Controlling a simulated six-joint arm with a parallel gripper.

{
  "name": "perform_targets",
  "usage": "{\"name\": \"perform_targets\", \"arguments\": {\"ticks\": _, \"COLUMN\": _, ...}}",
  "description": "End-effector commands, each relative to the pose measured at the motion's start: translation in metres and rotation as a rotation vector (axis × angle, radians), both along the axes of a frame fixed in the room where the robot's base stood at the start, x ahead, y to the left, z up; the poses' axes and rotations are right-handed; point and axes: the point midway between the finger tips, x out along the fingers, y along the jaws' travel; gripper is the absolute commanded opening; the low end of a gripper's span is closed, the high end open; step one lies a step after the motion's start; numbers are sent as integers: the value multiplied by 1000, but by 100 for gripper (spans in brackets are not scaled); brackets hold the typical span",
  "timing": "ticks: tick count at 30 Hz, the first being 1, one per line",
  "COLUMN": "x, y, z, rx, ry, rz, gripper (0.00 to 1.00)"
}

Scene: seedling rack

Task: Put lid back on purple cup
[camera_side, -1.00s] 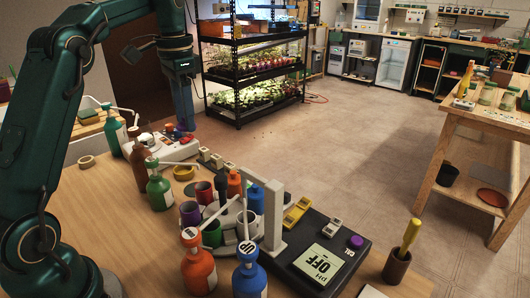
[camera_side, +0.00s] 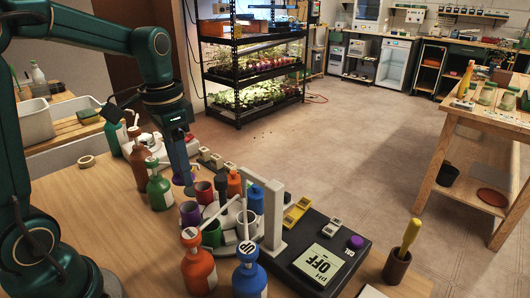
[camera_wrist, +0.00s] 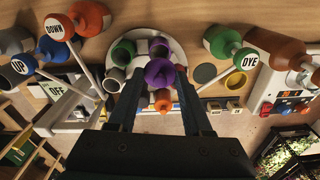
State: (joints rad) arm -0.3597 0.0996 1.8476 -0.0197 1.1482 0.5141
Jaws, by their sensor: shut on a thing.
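My gripper (camera_wrist: 160,95) is shut on a purple lid (camera_wrist: 158,73). It holds the lid over the round white rack of cups (camera_wrist: 178,46). In the side view my gripper (camera_side: 186,182) points down at the rack's back left, with a bit of the purple lid at its tips. The purple cup (camera_side: 189,212) stands open at the rack's left edge. The open purple cup (camera_wrist: 159,46) is just above the lid in the wrist view. The lid looks apart from the cup; its exact height is unclear.
A green cup (camera_side: 211,236) and an orange one (camera_side: 234,184) share the rack. Orange (camera_side: 199,268) and blue (camera_side: 249,275) pump bottles stand in front, a green bottle (camera_side: 160,193) at left. A white post (camera_side: 275,215) and pH meter (camera_side: 318,255) are at right.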

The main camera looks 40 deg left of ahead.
Motion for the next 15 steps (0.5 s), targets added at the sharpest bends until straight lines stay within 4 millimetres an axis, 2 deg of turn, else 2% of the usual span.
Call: {"name": "perform_targets", "arguments": {"ticks": 15, "x": -1, "y": 0, "z": -41, "rx": -2, "ry": 4, "rz": 0, "gripper": 0}}
